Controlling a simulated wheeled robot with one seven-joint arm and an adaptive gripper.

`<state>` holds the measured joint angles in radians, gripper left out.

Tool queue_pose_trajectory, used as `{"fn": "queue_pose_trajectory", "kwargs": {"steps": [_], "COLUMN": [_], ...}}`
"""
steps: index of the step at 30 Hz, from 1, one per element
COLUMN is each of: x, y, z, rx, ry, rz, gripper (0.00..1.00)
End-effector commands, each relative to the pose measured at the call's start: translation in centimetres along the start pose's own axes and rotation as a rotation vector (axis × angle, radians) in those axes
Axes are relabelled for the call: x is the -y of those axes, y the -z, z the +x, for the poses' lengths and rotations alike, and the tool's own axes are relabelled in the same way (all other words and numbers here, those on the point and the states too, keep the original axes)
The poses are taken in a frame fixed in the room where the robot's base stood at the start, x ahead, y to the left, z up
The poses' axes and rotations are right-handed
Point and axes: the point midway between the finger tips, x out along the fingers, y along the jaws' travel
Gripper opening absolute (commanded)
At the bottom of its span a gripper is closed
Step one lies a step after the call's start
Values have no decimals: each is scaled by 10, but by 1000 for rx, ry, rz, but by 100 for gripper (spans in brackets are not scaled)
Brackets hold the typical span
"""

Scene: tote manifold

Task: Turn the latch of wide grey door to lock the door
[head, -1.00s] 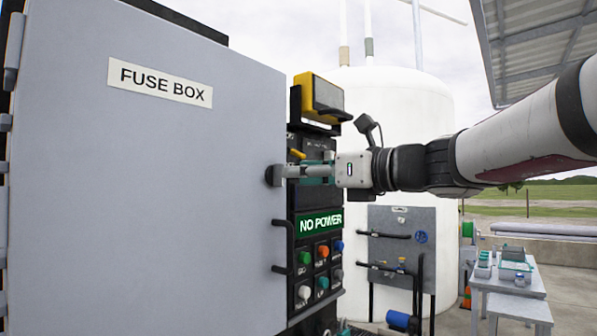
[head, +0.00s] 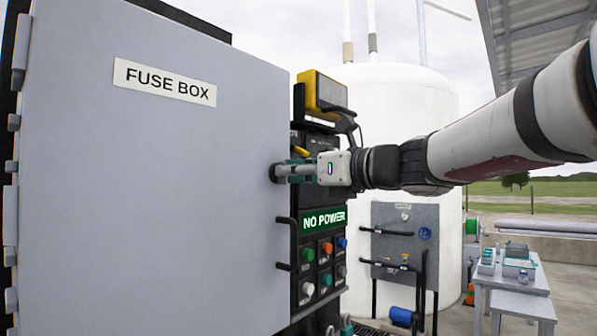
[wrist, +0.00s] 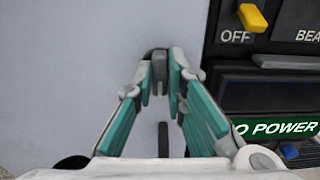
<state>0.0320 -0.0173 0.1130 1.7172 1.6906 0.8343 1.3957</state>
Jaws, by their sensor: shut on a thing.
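The wide grey door (head: 150,190) carries a FUSE BOX label and fills the left of the head view. Its small dark latch (head: 274,173) sits near the door's right edge. My gripper (head: 281,173) reaches in from the right and is shut on the latch. In the wrist view the teal-lined fingers (wrist: 160,85) close on both sides of the dark latch (wrist: 157,56), which points roughly up and down there. Part of the latch is hidden between the fingers. A black bar handle (head: 286,243) is on the door below my gripper.
Right of the door is a black control panel (head: 318,215) with a NO POWER sign, several coloured buttons and a yellow lever (wrist: 252,18). A yellow-framed lamp (head: 325,93) sticks out above. A white tank (head: 400,110) and a table (head: 510,280) stand behind.

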Motion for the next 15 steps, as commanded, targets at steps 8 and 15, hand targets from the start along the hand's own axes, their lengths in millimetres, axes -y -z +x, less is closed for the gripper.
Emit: {"fn": "queue_pose_trajectory", "kwargs": {"steps": [8,15], "x": [0,0], "y": [1,2], "z": [1,2], "rx": [1,3], "ry": [-1,-2], "rz": [-55,-212], "gripper": [0,0]}}
